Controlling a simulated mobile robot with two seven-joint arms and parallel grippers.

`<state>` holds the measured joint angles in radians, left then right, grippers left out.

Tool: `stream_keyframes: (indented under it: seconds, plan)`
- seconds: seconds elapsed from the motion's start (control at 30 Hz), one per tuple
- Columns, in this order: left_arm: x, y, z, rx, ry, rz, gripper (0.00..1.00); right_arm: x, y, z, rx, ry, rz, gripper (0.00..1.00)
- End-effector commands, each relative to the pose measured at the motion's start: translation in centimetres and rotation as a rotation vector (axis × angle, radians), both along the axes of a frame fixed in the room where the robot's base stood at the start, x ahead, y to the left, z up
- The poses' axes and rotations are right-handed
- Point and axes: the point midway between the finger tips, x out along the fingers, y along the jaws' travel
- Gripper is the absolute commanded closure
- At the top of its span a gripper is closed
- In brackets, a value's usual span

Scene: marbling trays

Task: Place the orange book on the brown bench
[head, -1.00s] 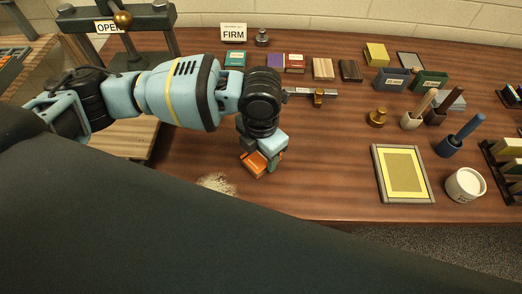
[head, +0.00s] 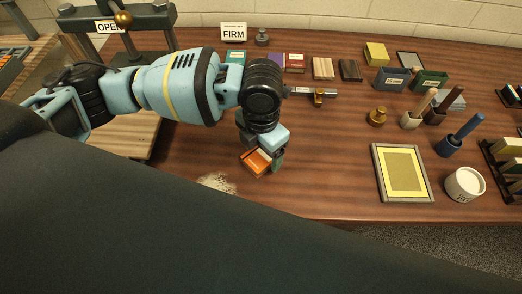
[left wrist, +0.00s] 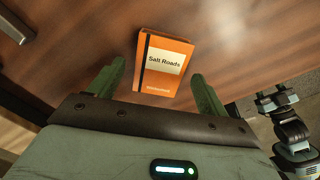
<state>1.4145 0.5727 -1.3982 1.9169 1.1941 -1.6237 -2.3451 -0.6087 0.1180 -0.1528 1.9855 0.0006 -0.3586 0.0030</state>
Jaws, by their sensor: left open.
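The orange book (head: 255,162), labelled "Salt Roads", is at my left gripper (head: 264,160), low over the near part of the brown bench (head: 320,180). In the left wrist view the orange book (left wrist: 163,72) lies ahead of the gap between the two green fingers of my left gripper (left wrist: 158,75), its cover facing the camera. The fingers are apart, with a visible gap on each side of the book. The head view does not show clearly whether the book rests fully on the bench.
A pale speckled patch (head: 217,183) lies left of the book. Small boxes line the back. The bench between book and frame is clear.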

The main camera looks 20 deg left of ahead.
Motion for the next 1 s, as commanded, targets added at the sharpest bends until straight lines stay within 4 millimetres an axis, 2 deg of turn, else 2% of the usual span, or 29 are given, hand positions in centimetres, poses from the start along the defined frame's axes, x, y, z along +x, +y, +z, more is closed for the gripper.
stream_keyframes:
  seconds: [0.03,0.3,0.5,0.7,1.0]
  plan:
    - [0.1,0.0,1.2,0.000,-0.007,0.000,0.22,0.2,0.0,0.2,0.000,-0.004,0.001,0.49]
    - [0.1,0.0,6.7,-0.001,-0.006,0.000,0.22,0.6,0.0,0.7,-0.001,-0.015,0.000,0.49]
    - [0.1,0.0,9.5,-0.001,-0.004,0.000,0.22,0.7,0.0,0.9,0.000,-0.020,-0.001,0.49]
    - [0.0,0.0,10.6,0.001,0.000,-0.001,0.22,0.7,0.0,1.0,0.000,-0.021,-0.001,0.49]
    - [0.0,0.0,10.6,0.000,0.000,0.000,0.22,0.6,0.1,0.9,0.004,-0.018,-0.006,0.49]
